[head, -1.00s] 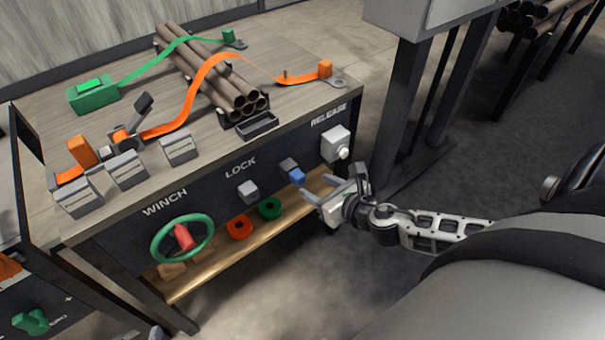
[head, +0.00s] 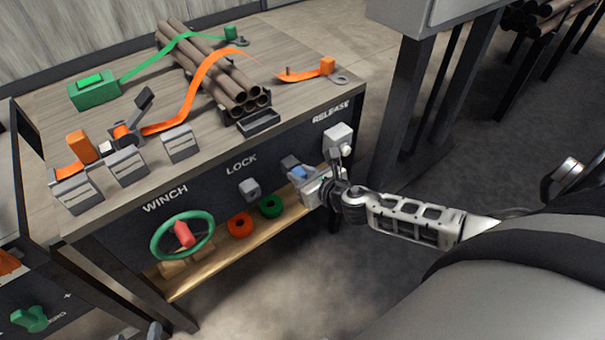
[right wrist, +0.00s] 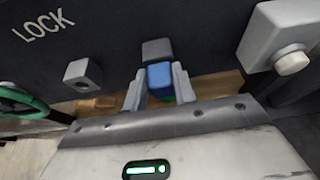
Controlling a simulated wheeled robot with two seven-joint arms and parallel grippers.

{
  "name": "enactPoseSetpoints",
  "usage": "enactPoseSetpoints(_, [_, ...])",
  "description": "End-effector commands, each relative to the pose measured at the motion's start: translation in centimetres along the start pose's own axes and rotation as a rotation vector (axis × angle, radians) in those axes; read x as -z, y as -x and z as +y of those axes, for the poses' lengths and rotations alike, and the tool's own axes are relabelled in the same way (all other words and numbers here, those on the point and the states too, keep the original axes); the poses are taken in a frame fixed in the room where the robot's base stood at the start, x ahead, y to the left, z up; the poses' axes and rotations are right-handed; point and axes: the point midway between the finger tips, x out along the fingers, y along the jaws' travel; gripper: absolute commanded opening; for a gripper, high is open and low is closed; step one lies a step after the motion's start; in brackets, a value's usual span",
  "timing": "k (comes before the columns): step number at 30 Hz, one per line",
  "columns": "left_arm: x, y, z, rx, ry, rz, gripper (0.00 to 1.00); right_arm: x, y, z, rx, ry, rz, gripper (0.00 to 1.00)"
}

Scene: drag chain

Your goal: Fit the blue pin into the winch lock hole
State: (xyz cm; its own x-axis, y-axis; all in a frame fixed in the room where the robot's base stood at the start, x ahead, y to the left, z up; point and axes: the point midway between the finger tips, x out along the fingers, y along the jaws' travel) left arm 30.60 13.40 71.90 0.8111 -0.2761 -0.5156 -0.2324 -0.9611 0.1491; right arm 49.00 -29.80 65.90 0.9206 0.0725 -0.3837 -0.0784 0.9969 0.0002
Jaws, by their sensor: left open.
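The blue pin (head: 297,172) sits at a grey holder on the dark front panel, between the LOCK and RELEASE labels. My right gripper (head: 305,180) is at the pin, partly hiding it. In the right wrist view my right gripper (right wrist: 159,88) has one finger on each side of the blue pin (right wrist: 160,75), close against it; whether both touch is unclear. The grey lock block (head: 250,188) is under LOCK, left of the pin, and its front hole shows in the right wrist view (right wrist: 82,76). My left gripper (head: 155,331) barely shows at the bottom edge, open.
A green winch wheel (head: 183,236) with a red handle is on the panel's left. A grey release box (head: 339,140) is close to my right gripper. Orange (head: 240,224) and green (head: 271,207) rings lie on the shelf below. Pipes and straps lie on the tabletop.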

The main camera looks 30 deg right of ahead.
Motion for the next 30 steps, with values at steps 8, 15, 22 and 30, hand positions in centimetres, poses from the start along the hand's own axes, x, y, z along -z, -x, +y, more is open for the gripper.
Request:
enactPoseSetpoints(8, [-0.1,0.1,0.1,-0.001,0.001,-0.004,0.49,0.0,0.0,0.0,0.000,0.000,0.000,0.00])
enactPoseSetpoints(15, [-0.2,0.1,0.1,-0.001,0.002,-0.004,0.49,0.2,0.5,-0.1,0.001,-0.001,0.001,0.00])
enactPoseSetpoints(22, [-0.2,0.1,0.1,-0.001,0.002,-0.004,0.49,0.5,1.2,0.0,0.000,0.000,0.001,0.00])
enactPoseSetpoints(30, [-0.3,0.0,0.0,-0.001,0.002,-0.004,0.49,0.8,1.9,0.0,0.000,0.000,0.000,0.00])
